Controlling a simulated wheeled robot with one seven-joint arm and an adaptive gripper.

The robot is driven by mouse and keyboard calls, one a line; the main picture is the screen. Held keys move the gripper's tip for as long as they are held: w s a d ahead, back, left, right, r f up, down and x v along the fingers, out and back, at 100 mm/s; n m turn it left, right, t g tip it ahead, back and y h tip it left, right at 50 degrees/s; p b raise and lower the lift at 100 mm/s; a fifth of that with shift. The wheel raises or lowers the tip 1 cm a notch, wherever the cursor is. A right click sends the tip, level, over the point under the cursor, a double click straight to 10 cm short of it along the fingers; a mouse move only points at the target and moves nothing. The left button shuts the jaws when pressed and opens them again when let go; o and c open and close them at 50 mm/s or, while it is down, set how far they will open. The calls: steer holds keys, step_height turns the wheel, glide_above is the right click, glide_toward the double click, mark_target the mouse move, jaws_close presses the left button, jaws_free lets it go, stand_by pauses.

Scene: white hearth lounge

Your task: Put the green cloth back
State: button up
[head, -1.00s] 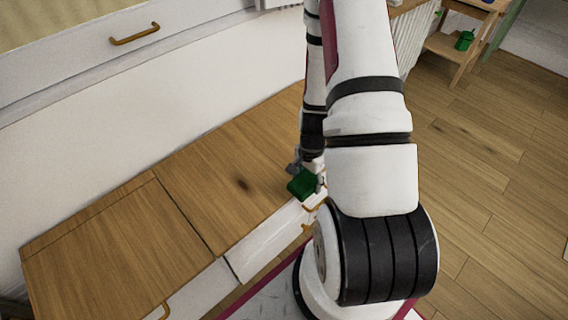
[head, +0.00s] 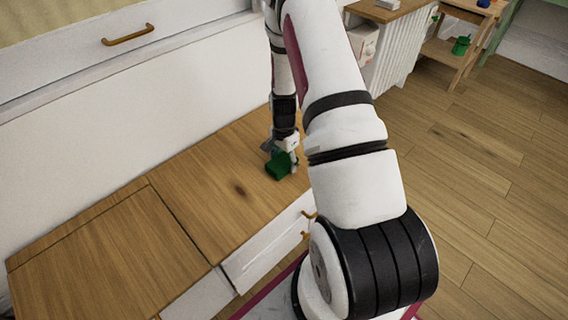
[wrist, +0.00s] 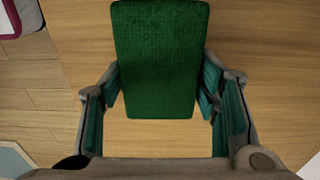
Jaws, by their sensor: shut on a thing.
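The green cloth (head: 279,166) is a small, folded, dark green block. It is held between the fingers of my gripper (head: 282,156), low over the wooden top of the cabinet (head: 200,170). In the wrist view the cloth (wrist: 160,60) fills the upper middle, its near end between the two fingers of my gripper (wrist: 162,100). Bare wood (wrist: 262,60) shows below and around it. I cannot tell whether the cloth touches the wood.
The wooden top to the left of the gripper is clear. A drawer front with brass handles (head: 305,236) faces the floor. At the back right, a wooden stand (head: 450,48) holds a green object (head: 461,45) and a blue one (head: 484,3).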

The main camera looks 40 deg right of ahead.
steer(key=shift+f, duration=0.4)
steer(key=o, duration=1.5)
steer(key=shift+c, duration=0.2)
